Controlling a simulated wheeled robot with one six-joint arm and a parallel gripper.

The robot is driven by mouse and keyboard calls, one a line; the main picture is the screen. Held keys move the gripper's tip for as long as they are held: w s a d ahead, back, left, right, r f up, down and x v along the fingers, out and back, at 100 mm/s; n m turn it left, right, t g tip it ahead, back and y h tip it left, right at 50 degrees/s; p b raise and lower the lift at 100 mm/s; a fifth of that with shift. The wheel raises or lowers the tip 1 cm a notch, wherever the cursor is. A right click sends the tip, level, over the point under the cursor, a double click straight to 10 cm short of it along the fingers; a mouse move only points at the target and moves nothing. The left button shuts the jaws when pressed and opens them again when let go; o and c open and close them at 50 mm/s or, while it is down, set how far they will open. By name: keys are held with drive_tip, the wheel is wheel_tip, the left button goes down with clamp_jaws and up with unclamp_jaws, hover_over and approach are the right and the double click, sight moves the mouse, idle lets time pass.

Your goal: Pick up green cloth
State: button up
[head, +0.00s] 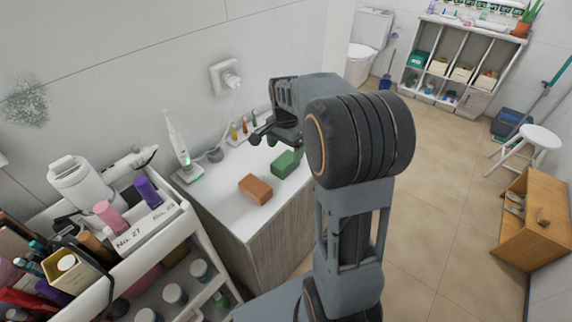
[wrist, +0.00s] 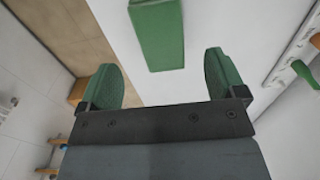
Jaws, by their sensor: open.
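The green cloth (head: 287,163) is a folded, block-shaped piece lying on the white top of a small cabinet. In the wrist view the green cloth (wrist: 157,33) lies at the top, ahead of the fingers and roughly centred between them. My gripper (head: 263,137) is above the cabinet top, a little to the upper left of the cloth in the head view. In the wrist view my gripper (wrist: 163,76) is open and empty, its two green-padded fingers apart.
An orange-brown block (head: 255,189) lies beside the cloth on the cabinet (head: 220,205). An electric toothbrush (head: 178,145) and several small bottles (head: 240,127) stand along the wall. A crowded cart (head: 190,225) is at the left. A wooden box (head: 535,220) stands at the right.

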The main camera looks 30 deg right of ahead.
sight(286, 159)
drive_tip(key=shift+f, duration=2.75)
drive_tip(key=shift+c, duration=0.2)
drive_tip(key=c, duration=1)
drive_tip(key=shift+c, duration=0.2)
drive_tip(key=shift+r, duration=0.15)
drive_tip(key=shift+r, duration=0.6)
drive_tip(key=s+a+r+b, duration=0.1)
drive_tip(key=s+r, duration=1)
drive_tip(key=s, duration=0.3)
drive_tip(key=shift+a+r, duration=0.25)
drive_tip(key=shift+r, duration=0.05)
